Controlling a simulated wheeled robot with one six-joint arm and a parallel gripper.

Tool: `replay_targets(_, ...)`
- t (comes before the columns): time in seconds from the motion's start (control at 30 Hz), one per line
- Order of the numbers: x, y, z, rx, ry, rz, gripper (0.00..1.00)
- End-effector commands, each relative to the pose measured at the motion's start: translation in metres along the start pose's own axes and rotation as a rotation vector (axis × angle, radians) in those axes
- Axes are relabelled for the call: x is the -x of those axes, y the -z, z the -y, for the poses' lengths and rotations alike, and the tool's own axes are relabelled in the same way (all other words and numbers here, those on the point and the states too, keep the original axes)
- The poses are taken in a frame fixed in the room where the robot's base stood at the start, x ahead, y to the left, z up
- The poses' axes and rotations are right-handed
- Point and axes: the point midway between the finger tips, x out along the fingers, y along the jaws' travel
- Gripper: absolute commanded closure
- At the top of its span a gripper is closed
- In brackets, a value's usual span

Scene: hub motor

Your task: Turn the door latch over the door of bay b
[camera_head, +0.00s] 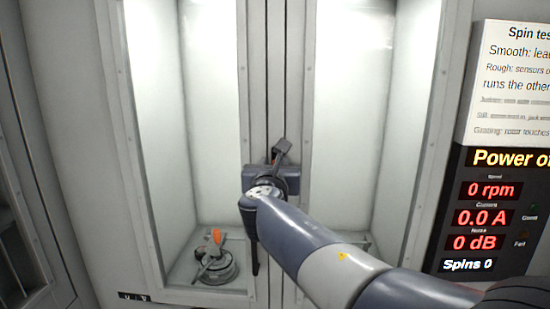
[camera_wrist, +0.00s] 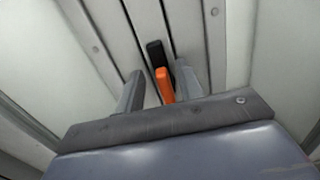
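The door latch shows in the wrist view as an orange piece (camera_wrist: 165,86) with a black block (camera_wrist: 156,52) just beyond it, on the grey post. My gripper (camera_wrist: 161,70) has its two grey fingers apart, one on each side of the orange piece. A gap shows on the left; whether the right finger touches it I cannot tell. In the head view my gripper (camera_head: 280,156) is at the post between two glass-fronted bays and hides most of the latch. The left bay's door (camera_head: 122,130) looks closed. Which bay is b I cannot read.
A hub motor (camera_head: 217,268) with an orange part lies on the floor of the left bay. The right bay (camera_head: 350,100) looks empty where visible; my arm covers its lower part. A readout panel (camera_head: 487,215) showing zeros and a text sign (camera_head: 512,85) are at the right.

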Motion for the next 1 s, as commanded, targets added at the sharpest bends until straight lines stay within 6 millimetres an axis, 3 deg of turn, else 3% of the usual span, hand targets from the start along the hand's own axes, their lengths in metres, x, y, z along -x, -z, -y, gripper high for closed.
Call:
replay_targets(0.2, -0.019, -0.001, 0.0, -0.001, 0.0, 0.0, 0.65)
replay_targets(0.53, -0.022, 0.0, 0.0, -0.002, 0.0, 0.0, 0.65)
replay_targets(1.0, -0.022, 0.0, 0.0, -0.002, 0.0, 0.0, 1.0)
